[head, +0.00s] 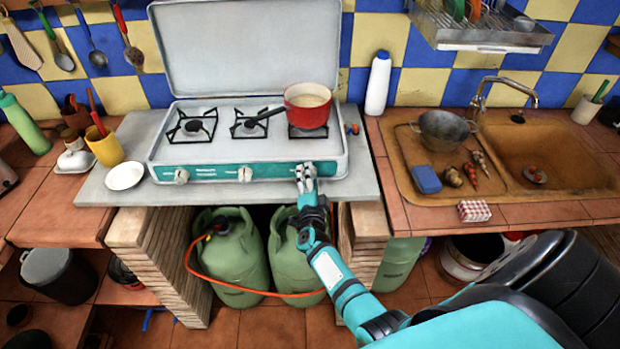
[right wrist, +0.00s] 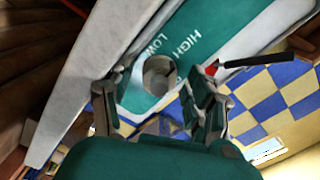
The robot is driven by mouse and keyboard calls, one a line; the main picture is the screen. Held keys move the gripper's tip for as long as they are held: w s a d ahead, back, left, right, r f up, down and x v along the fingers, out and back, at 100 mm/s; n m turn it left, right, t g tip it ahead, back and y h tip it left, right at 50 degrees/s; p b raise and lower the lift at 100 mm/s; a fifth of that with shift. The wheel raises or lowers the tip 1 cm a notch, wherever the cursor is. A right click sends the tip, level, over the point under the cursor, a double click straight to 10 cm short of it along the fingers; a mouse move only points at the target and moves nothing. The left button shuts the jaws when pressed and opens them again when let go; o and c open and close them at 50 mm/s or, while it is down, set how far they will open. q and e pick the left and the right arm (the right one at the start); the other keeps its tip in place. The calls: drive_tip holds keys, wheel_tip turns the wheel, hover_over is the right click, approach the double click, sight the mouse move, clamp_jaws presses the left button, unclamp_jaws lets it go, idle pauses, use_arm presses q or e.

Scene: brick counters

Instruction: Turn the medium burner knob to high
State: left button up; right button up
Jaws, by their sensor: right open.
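The camping stove (head: 160,158) stands on the grey slab with its lid up. Its teal front panel carries a left knob (head: 181,175), a middle knob (head: 245,174) and a right knob, which my gripper hides in the head view. My right gripper (head: 306,178) is at the right end of this panel. In the right wrist view a round grey knob (right wrist: 160,75) shows between the open fingers of my right gripper (right wrist: 153,92), with a gap on either side. The words LOW and HIGH are printed near it. The frames do not show which knob is the medium one. My left gripper is out of view.
A red pan (head: 310,118) sits on the right burner, its black handle (head: 265,116) pointing left. Green gas bottles (head: 233,262) with an orange hose stand below the slab. A white bottle (head: 378,85) stands to the stove's right. The space in front of the left and middle knobs is clear.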

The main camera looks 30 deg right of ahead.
drive_tip(key=v, duration=0.7)
drive_tip(key=shift+s+a, duration=0.15)
drive_tip(key=shift+s, duration=0.05)
idle(0.3)
drive_tip(key=s+a+f+n+g+y+b, duration=0.1)
drive_tip(key=s+a+f+n+g+y, duration=0.25)
drive_tip(key=f, duration=0.55)
drive_tip(key=s+a+f+n+y+b, duration=0.1)
drive_tip(key=s+a+f+n+y, duration=0.1)
drive_tip(key=s+a+f+n, duration=0.6)
drive_tip(key=s+a+f+n+g+y+b, duration=0.1)
drive_tip(key=s+f+y, duration=0.15)
drive_tip(key=f, duration=0.85)
drive_tip(key=s+f+n+g, duration=0.3)
drive_tip(key=s+f, duration=0.2)
drive_tip(key=s, duration=0.6)
drive_tip(key=s+d+f+n+g+b, duration=0.1)
drive_tip(key=s+f+n+g, duration=0.2)
drive_tip(key=s+f, duration=0.3)
drive_tip(key=s+d+f+n+g+y+b, duration=0.1)
drive_tip(key=s+f+n+g, duration=0.2)
drive_tip(key=s, duration=1.2)
wheel_tip(320, 180, down, 3)
drive_tip(key=shift+s+d+f+g, duration=0.1)
drive_tip(key=shift+s+d+g, duration=0.1)
drive_tip(key=shift+s+g, duration=0.2)
